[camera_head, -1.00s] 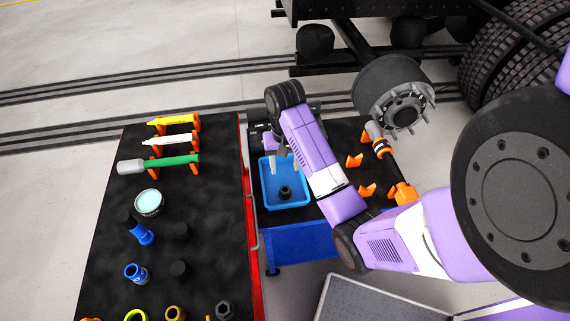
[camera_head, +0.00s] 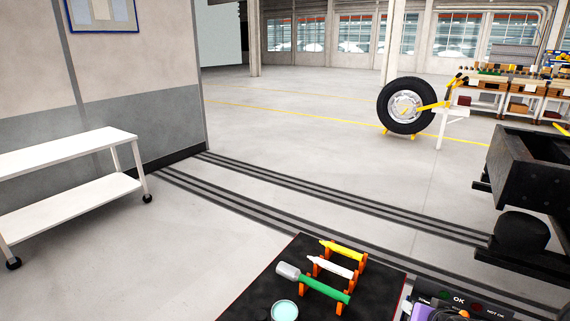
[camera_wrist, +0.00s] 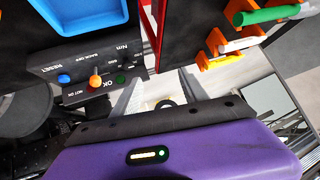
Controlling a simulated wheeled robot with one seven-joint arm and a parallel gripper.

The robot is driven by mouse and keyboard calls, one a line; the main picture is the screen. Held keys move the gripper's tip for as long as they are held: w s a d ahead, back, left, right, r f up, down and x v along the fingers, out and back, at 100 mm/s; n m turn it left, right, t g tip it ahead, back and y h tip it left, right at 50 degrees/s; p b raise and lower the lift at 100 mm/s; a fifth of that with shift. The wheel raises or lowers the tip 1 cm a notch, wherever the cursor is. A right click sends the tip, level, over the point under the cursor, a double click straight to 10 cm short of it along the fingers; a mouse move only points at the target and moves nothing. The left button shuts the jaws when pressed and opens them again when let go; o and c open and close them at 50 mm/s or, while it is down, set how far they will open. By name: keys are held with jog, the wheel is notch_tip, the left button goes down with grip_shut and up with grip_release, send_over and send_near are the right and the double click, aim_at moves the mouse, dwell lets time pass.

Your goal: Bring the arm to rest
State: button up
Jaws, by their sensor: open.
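My gripper (camera_wrist: 162,95) shows in the wrist view with its two light fingers apart and nothing visible held between them. My purple wrist housing fills the bottom of that view. In the head view only a small purple part of my arm shows at the bottom right edge; my gripper's fingers are not visible there. A dark control box (camera_wrist: 92,68) with blue, orange and green buttons is close to my gripper, up and to the left. It also shows in the head view (camera_head: 455,299) at the lower right.
A black-topped table (camera_head: 262,292) carries orange holders with a green-handled tool (camera_head: 325,290), a white marker (camera_head: 332,267) and a yellow one (camera_head: 341,250). A blue tray (camera_wrist: 85,18) is near the control box. A white shelf cart (camera_head: 70,150) stands left. A mounted wheel (camera_head: 404,106) stands far back.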

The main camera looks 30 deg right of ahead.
jog(key=s+a+r+n+t+h, duration=0.15)
jog(key=s+a+r+t, duration=0.25)
jog(key=a, duration=0.6)
jog(key=s+a+r+n+t+y, duration=0.1)
jog(key=s+a+r+n+t, duration=0.2)
jog(key=a, duration=0.8)
jog(key=s+a+r+n+y, duration=0.1)
jog(key=s+a+n+y, duration=0.1)
jog(key=s+a, duration=0.4)
jog(key=s+a+r+n+y+b, duration=0.1)
jog(key=s+a+n+y, duration=0.2)
jog(key=s, duration=1)
jog(key=a+y, duration=0.1)
jog(key=a, duration=0.2)
jog(key=shift+a, duration=0.2)
jog(key=shift+s+r+n, duration=0.1)
jog(key=shift+n, duration=0.15)
jog(key=shift+c, duration=0.2)
